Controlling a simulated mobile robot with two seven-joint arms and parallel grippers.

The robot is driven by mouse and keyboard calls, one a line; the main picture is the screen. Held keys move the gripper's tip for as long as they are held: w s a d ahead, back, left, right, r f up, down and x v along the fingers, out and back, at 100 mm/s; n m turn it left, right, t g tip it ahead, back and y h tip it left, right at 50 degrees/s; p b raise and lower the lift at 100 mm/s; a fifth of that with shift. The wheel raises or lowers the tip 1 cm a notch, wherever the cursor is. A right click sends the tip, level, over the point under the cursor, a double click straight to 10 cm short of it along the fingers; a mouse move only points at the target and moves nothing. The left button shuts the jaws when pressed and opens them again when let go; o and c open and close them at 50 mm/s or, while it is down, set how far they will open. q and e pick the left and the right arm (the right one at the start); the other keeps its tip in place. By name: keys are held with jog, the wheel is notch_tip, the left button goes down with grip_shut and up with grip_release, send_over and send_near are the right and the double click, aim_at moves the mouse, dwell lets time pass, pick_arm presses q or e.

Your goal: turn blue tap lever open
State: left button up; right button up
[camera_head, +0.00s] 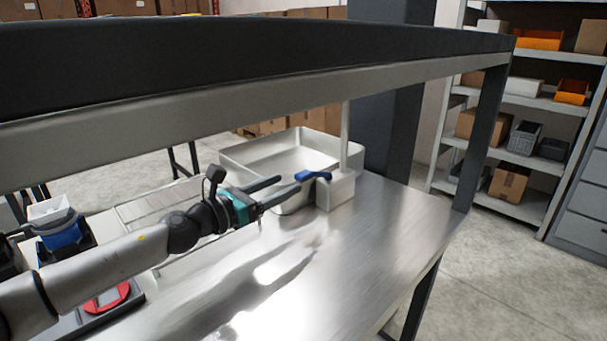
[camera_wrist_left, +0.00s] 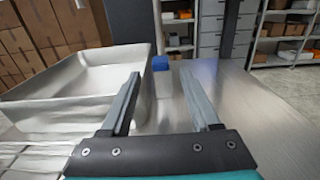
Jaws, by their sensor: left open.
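The blue tap lever (camera_head: 314,175) sits on top of a grey metal tap block (camera_head: 336,192) with a thin upright pipe, at the right end of the steel counter. My left gripper (camera_head: 291,182) reaches in from the left, open and empty, with its fingertips just left of the lever. One fingertip overlaps the lever's left end in the head view. In the left wrist view the lever (camera_wrist_left: 161,63) shows as a small blue shape beyond and between the spread fingers (camera_wrist_left: 160,74). The lever appears just ahead of the tips; contact cannot be told. My right gripper is out of view.
A metal basin (camera_head: 233,157) stands behind my left gripper, left of the tap. A dark and grey beam (camera_head: 250,82) crosses above the counter. The counter's front right (camera_head: 375,222) is clear. A blue and white container (camera_head: 60,232) stands at the left.

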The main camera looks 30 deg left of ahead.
aim_at(297, 178)
pick_arm(q)
jog(key=shift+w+d+r, duration=0.15)
jog(key=shift+w+d, duration=0.1)
jog(key=shift+w, duration=0.45)
jog(key=shift+p+x, duration=0.55)
jog(key=shift+x, duration=1)
jog(key=shift+w+d, duration=0.25)
jog(key=shift+w, duration=0.4)
jog(key=shift+w+d, duration=0.2)
jog(key=shift+w, duration=0.25)
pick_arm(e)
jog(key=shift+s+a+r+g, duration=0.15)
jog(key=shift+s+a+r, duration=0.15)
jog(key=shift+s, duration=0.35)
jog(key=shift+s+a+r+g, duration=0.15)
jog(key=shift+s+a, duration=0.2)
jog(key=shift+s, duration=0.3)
pick_arm(q)
jog(key=c, duration=0.4)
grip_shut()
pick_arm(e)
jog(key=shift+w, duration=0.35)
